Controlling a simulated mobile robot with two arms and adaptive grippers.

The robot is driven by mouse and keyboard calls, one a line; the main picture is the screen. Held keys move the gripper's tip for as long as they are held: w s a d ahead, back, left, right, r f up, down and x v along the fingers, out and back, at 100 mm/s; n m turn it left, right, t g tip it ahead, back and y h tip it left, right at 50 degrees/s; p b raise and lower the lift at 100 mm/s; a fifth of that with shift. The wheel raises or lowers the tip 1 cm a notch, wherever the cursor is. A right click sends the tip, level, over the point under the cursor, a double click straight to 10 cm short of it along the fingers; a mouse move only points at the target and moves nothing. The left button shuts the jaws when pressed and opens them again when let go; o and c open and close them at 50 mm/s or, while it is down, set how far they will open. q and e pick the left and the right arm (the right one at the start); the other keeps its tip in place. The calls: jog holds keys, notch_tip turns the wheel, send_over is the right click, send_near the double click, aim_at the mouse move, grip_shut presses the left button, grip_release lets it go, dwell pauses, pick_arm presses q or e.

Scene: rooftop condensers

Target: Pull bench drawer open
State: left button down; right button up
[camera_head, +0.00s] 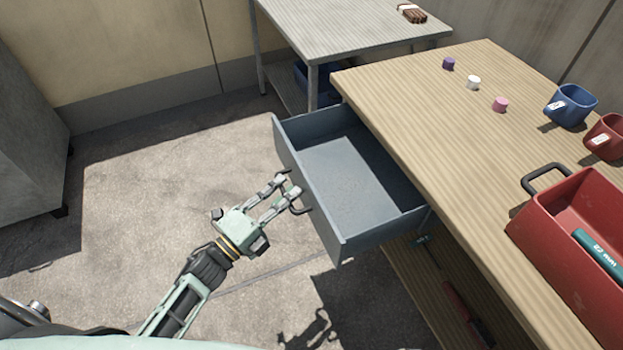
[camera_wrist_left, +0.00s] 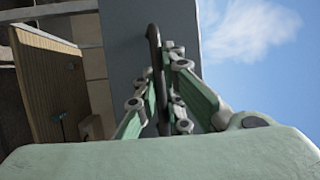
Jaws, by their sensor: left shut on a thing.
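The bench drawer (camera_head: 347,184) is a grey-blue open box that stands well out from under the wooden bench top (camera_head: 440,110). Its inside looks empty. Its dark handle (camera_head: 298,208) is on the front panel, facing my left arm. My left gripper (camera_head: 288,190) is shut on the handle. In the left wrist view, the dark handle (camera_wrist_left: 154,50) runs between the two fingers of my left gripper (camera_wrist_left: 172,60), with the grey drawer front (camera_wrist_left: 125,40) behind it. My right gripper is in neither view.
A metal table (camera_head: 345,25) stands behind. Tools lie on the lower shelf (camera_head: 415,285). The floor left of the drawer is clear.

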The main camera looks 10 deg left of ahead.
pick_arm(q)
jog(key=shift+s+a+f, duration=0.1)
jog(key=shift+s+a, duration=0.75)
jog(key=shift+a, duration=0.3)
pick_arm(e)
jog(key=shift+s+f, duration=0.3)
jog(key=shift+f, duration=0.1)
pick_arm(q)
jog(key=c, duration=1.9)
grip_release()
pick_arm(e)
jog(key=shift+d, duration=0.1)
pick_arm(q)
jog(key=shift+o, duration=0.2)
jog(key=shift+s+a, duration=0.15)
jog(key=shift+s, duration=0.05)
jog(key=v, duration=1.1)
jog(key=shift+s, duration=0.2)
jog(key=shift+w+a, duration=0.1)
